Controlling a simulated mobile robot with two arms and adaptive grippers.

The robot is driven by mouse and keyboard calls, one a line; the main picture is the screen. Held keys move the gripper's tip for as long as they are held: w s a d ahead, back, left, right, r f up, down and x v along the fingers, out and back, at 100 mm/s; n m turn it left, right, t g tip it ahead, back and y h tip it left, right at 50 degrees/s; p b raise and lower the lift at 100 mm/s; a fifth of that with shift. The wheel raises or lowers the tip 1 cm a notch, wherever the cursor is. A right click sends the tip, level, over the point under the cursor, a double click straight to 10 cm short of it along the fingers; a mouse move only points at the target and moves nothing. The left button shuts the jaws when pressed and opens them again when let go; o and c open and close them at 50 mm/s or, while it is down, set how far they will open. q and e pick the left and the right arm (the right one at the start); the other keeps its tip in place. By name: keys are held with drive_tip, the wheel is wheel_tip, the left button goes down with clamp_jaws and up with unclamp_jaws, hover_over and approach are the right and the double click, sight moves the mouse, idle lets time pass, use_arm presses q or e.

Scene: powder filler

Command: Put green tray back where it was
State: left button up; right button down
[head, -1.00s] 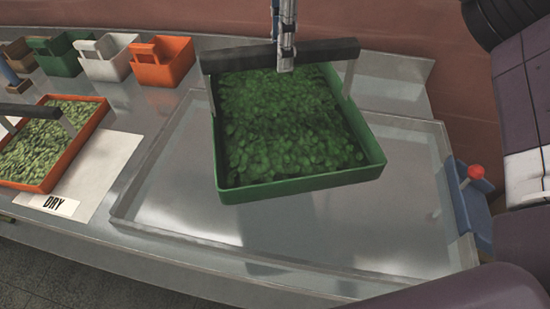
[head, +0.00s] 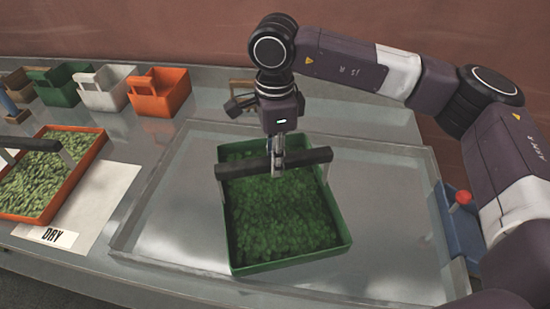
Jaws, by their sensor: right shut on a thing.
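The green tray (head: 292,265) is full of green leaves and has a black bar handle across its top. It is over the clear, low-walled metal area in the middle of the head view, appearing low over or on its surface; I cannot tell if it touches. My right gripper (head: 278,168) comes down from above and is shut on the middle of the tray's black handle. My left gripper is not in view.
Small green (head: 58,88), white (head: 103,89) and orange (head: 158,93) bins stand at the back left. A blue block with a red knob (head: 462,198) is at the right.

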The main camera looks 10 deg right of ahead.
drive_tip(key=shift+f, duration=0.45)
drive_tip(key=shift+f+b, duration=0.45)
drive_tip(key=shift+b, duration=0.15)
drive_tip(key=c, duration=2.2)
unclamp_jaws()
drive_tip(key=shift+f, duration=0.1)
drive_tip(key=o, duration=0.5)
